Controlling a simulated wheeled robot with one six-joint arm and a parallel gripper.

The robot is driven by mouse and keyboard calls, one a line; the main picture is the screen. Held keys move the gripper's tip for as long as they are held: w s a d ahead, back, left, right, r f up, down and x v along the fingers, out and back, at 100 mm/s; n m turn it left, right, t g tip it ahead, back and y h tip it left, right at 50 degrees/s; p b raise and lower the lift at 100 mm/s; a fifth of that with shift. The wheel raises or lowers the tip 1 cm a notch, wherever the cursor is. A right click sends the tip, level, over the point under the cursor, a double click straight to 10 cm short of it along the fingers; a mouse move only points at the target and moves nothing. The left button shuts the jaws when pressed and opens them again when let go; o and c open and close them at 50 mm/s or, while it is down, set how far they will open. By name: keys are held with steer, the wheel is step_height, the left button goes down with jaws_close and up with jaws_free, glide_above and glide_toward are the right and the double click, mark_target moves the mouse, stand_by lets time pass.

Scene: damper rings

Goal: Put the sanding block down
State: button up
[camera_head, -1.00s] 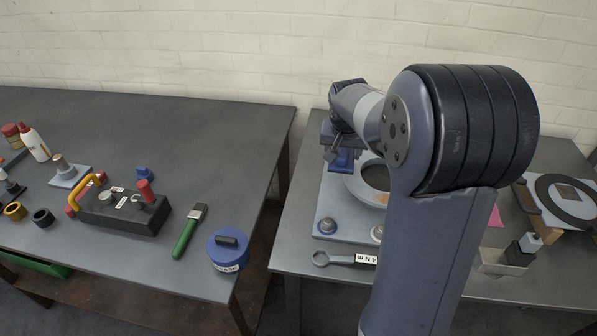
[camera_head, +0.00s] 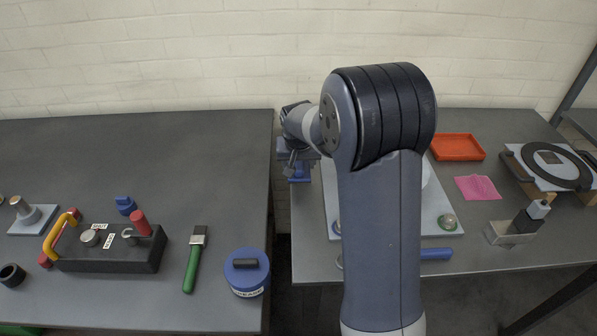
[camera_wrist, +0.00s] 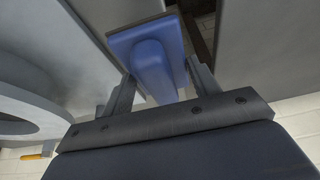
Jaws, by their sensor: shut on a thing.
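The blue sanding block (camera_wrist: 150,50) is between the two fingers of my gripper (camera_wrist: 160,85) in the wrist view. Its wide flat base faces away from the gripper. In the head view my gripper (camera_head: 298,160) holds the block (camera_head: 299,173) near the left edge of the right table (camera_head: 310,262), left of the pale plate (camera_head: 447,195). Both table edges and the dark gap between them show beyond the block in the wrist view. I cannot tell how high the block is above the table. My arm hides much of the plate.
Right of my arm are an orange tray (camera_head: 458,148), pink cloth (camera_head: 478,188) and black ring (camera_head: 556,168). The left table's back is clear.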

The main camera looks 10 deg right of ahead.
steer(key=shift+f, duration=1.75)
steer(key=shift+f, duration=0.3)
steer(key=o, duration=0.9)
steer(key=shift+s, duration=0.1)
steer(key=shift+o, duration=0.2)
steer(key=shift+r, duration=0.5)
steer(key=v, duration=1.1)
steer(key=shift+s+r, duration=0.15)
steer(key=shift+r, duration=0.15)
